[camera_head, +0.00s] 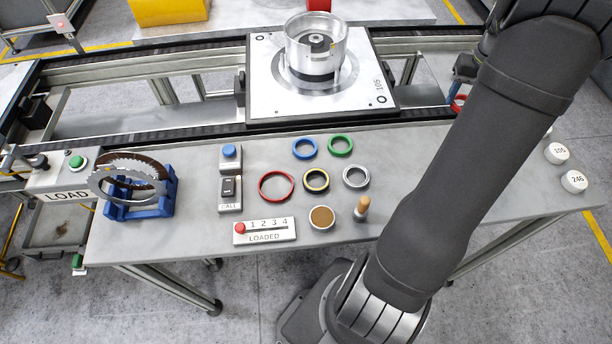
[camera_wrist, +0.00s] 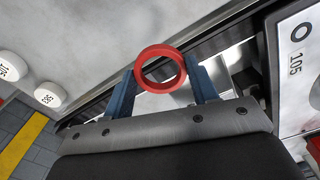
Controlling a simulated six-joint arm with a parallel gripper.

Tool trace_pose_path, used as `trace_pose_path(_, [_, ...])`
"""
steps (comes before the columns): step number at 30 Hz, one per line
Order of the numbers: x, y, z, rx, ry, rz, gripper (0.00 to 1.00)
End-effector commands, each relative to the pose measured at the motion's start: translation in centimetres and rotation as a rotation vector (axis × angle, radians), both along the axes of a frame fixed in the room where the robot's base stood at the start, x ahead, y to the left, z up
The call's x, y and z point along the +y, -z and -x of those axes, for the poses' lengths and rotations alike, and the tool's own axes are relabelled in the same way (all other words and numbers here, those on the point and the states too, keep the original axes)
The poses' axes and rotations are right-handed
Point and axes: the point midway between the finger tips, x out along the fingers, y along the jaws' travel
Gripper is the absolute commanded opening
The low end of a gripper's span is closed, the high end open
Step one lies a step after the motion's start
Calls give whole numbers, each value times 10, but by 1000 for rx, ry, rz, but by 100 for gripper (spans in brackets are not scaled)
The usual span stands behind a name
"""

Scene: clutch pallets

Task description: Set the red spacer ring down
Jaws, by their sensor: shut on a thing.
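The red spacer ring (camera_wrist: 160,88) is held between the two blue fingers of my gripper (camera_wrist: 161,72) in the wrist view. My gripper is shut on it, and the ring is up off the surface as far as I can tell. In the head view the ring (camera_head: 457,104) shows only as a small red piece beside my arm, at the right near the conveyor edge. My arm hides most of the gripper there. A thin red ring or ring outline (camera_head: 262,187) lies on the grey table (camera_head: 200,240), left of the other rings.
Blue (camera_head: 304,149), green (camera_head: 340,146), dark-and-gold (camera_head: 316,181) and silver (camera_head: 356,178) rings lie on the table. A brown disc (camera_head: 321,217) and wooden-topped peg (camera_head: 361,208) stand nearby. White numbered discs (camera_head: 574,181) sit right. Behind is a pallet (camera_head: 262,95) carrying a metal drum (camera_head: 316,58).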

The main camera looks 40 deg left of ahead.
Motion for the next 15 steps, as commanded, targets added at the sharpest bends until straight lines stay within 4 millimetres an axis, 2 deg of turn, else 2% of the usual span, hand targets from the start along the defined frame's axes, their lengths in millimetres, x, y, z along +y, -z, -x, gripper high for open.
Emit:
trace_pose_path(1, [21, -10, 16, -4, -55, -1, 28])
trace_pose_path(6, [75, -32, 75, -2, -231, 0, 28])
trace_pose_path(12, [120, -51, 151, -4, -436, 0, 28])
trace_pose_path(15, [135, -57, 190, -2, -539, -1, 28])
